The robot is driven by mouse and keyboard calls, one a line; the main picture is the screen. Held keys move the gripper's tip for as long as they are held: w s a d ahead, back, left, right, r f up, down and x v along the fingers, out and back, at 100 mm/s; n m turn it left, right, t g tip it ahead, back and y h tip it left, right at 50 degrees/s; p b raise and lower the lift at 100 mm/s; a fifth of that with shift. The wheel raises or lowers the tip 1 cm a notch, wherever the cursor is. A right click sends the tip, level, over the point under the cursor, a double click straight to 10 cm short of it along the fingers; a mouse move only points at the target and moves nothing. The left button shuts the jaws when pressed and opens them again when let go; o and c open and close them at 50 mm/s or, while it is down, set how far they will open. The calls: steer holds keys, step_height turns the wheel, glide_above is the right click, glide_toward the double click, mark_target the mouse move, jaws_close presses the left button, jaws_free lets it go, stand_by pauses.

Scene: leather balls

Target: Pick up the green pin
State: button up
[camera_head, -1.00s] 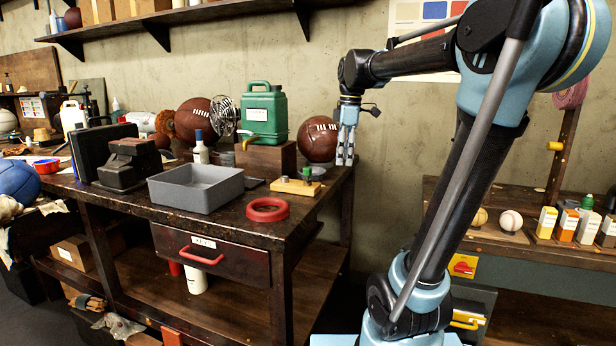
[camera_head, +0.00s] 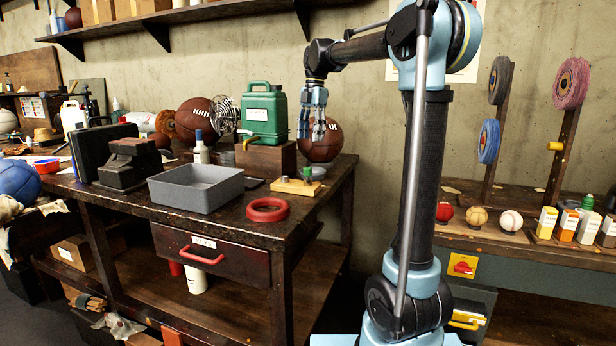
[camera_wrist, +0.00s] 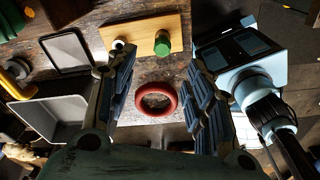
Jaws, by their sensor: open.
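The green pin (camera_head: 307,173) stands upright on a small light wooden board (camera_head: 285,186) near the right end of the workbench. In the wrist view the pin (camera_wrist: 162,44) shows from above as a round green top on the board (camera_wrist: 143,34), with a pale peg (camera_wrist: 118,45) to its left. My gripper (camera_head: 311,136) hangs fingers down above the board and in front of the leather ball. In the wrist view my open gripper (camera_wrist: 160,68) has empty space between its fingers, and the pin lies near the top between them, apart from both.
A red ring (camera_head: 267,210) lies in front of the board and a grey tray (camera_head: 196,188) stands to its left. A green jug (camera_head: 264,113) on a wooden block (camera_head: 265,157) stands close behind the board. A brown leather ball (camera_head: 320,148) sits at the bench's back right.

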mark_target(308, 168)
steer(key=f, duration=0.7)
steer(key=shift+s+a+f, duration=0.45)
steer(key=shift+s+f, duration=0.1)
steer(key=shift+f, duration=0.7)
steer(key=shift+s+a+f, duration=0.1)
steer(key=shift+s+f, duration=0.1)
steer(key=shift+f, duration=0.75)
steer(key=shift+s+f, duration=0.2)
steer(key=shift+f, duration=0.7)
steer(key=c, duration=1.1)
